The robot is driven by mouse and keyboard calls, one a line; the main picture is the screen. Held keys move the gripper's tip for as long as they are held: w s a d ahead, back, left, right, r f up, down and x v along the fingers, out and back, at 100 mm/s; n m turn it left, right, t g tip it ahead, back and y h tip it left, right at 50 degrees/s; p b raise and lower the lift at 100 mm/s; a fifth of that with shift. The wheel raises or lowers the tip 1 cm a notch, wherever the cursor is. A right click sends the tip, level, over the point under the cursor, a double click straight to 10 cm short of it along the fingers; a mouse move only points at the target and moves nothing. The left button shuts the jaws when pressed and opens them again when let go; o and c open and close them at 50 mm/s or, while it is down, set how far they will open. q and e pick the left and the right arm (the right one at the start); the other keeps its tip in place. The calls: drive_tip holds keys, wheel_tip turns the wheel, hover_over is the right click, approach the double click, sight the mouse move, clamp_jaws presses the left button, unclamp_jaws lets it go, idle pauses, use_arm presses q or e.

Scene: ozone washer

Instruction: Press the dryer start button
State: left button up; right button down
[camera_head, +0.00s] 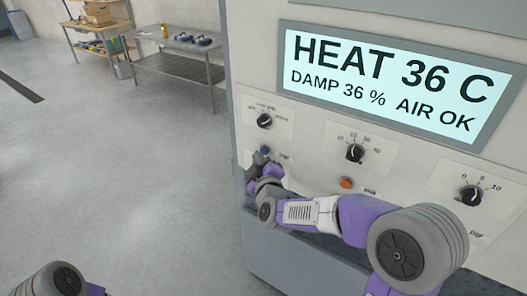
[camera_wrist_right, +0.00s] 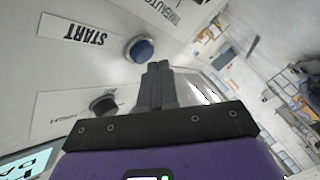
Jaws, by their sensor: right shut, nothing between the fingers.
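The dryer (camera_head: 312,110) has a pale front panel with a lit display (camera_head: 390,85) reading HEAT 36 C, DAMP 36 %, AIR OK. Its blue start button (camera_head: 265,150) is at the panel's left edge, under a knob. In the right wrist view the blue button (camera_wrist_right: 141,50) sits beside a START label (camera_wrist_right: 85,35) seen upside down. My right gripper (camera_head: 260,170) is shut and empty just below the button. In the wrist view its fingertips (camera_wrist_right: 159,66) lie right beside the button; I cannot tell whether they touch it. My left gripper is out of view.
A left knob (camera_head: 264,121), a middle knob (camera_head: 355,153), a right knob (camera_head: 469,196) and an orange button (camera_head: 347,183) are on the panel. My right forearm passes low across it. A metal table (camera_head: 180,65) and a wooden workbench (camera_head: 100,30) stand behind; floor at left is clear.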

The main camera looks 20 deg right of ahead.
drive_tip(key=shift+s+a, duration=0.2)
drive_tip(key=s+a, duration=0.1)
drive_tip(key=a, duration=0.1)
drive_tip(key=s+a+p, duration=0.1)
drive_tip(key=s+a, duration=0.1)
idle(0.6)
idle(0.6)
